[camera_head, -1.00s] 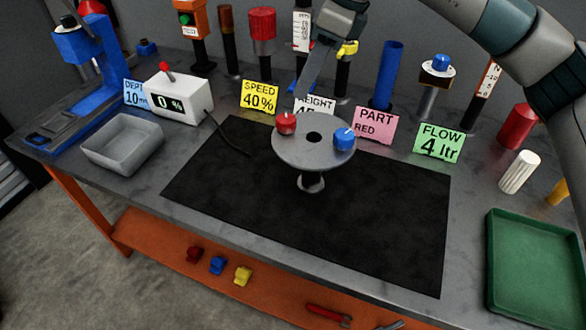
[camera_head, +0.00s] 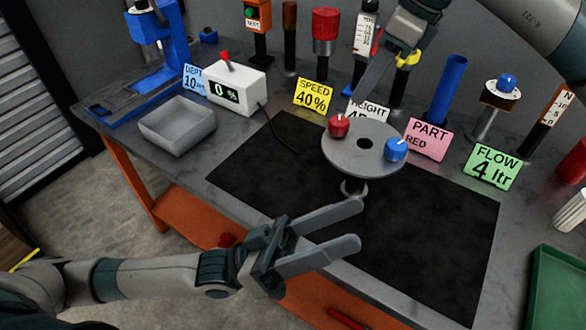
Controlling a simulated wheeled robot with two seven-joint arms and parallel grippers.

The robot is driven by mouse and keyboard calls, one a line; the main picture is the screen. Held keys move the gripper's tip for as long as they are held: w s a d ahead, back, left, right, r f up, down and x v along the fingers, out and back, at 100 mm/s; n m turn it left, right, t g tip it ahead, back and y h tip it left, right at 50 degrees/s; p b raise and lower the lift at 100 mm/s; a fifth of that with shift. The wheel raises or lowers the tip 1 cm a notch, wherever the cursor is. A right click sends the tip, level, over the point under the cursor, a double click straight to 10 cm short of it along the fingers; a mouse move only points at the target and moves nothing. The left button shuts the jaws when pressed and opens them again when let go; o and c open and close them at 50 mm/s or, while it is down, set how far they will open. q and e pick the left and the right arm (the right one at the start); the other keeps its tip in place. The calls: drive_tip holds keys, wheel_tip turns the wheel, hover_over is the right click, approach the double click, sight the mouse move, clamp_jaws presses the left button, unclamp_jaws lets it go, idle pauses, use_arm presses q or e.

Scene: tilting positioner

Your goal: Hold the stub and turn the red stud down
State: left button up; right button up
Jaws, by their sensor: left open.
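A grey tilted disc (camera_head: 350,158) with a dark centre hole carries a red stud (camera_head: 339,126) at its upper left and a blue stud (camera_head: 396,150) at its right. A short grey stub (camera_head: 353,188) shows below the disc's near edge. My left gripper (camera_head: 359,224) is open and empty, its two fingers pointing right, just nearer than the stub and apart from it in the picture. My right gripper (camera_head: 366,94) is behind the disc, above the red stud in the picture. Its fingers overlap, so its opening cannot be told.
A black mat (camera_head: 270,170) lies under the disc. A grey bin (camera_head: 177,125) and a white display box (camera_head: 236,88) stand to the left. Cards and several posts line the back. A green tray (camera_head: 560,290) is at the lower right.

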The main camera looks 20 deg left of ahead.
use_arm(q)
wheel_tip(320, 180, up, 3)
drive_tip(key=a+g, duration=0.1)
drive_tip(key=a, duration=0.2)
drive_tip(key=m+t+y, duration=0.2)
drive_tip(key=m+y, duration=0.1)
drive_tip(key=y, duration=0.5)
approach(361, 159)
drive_tip(key=w+a+f, duration=0.2)
drive_tip(key=a+f, duration=0.2)
drive_tip(key=a, duration=0.3)
drive_tip(key=shift+s+d+f, duration=0.15)
drive_tip(key=shift+s+d, duration=0.1)
drive_tip(key=shift+d, duration=0.15)
drive_tip(key=x, duration=1.7)
drive_tip(key=shift+d+f, duration=0.1)
drive_tip(key=shift+f, duration=0.1)
drive_tip(key=shift+c, duration=0.5)
